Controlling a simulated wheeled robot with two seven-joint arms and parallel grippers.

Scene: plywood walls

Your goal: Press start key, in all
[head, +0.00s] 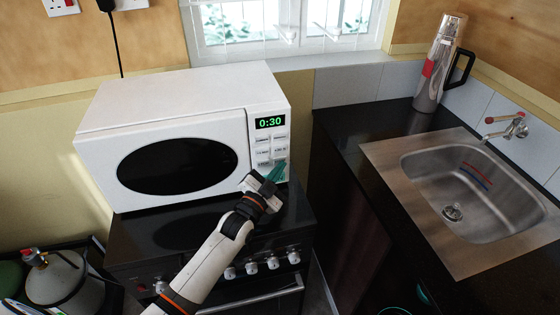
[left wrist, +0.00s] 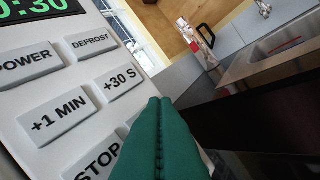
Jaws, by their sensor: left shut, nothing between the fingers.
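The white microwave (head: 180,115) stands on the black stove, its display (head: 270,122) reading 0:30 in green. Its keypad (head: 271,150) is at the right of the door. In the left wrist view I read the POWER key (left wrist: 27,63), DEFROST key (left wrist: 90,44), +1 MIN key (left wrist: 58,115), +30 S key (left wrist: 120,83) and STOP key (left wrist: 95,160). No key marked start is readable; the area right of STOP is covered by my left gripper (head: 280,168). Its green fingers (left wrist: 160,100) are shut and empty, at the lower keypad. I cannot tell whether they touch it. My right gripper is not in view.
The stove (head: 160,240) has several knobs along its front. A dark counter (head: 350,140) with a steel sink (head: 470,195) and a flask (head: 437,65) is at the right. A gas cylinder (head: 65,280) stands at the lower left.

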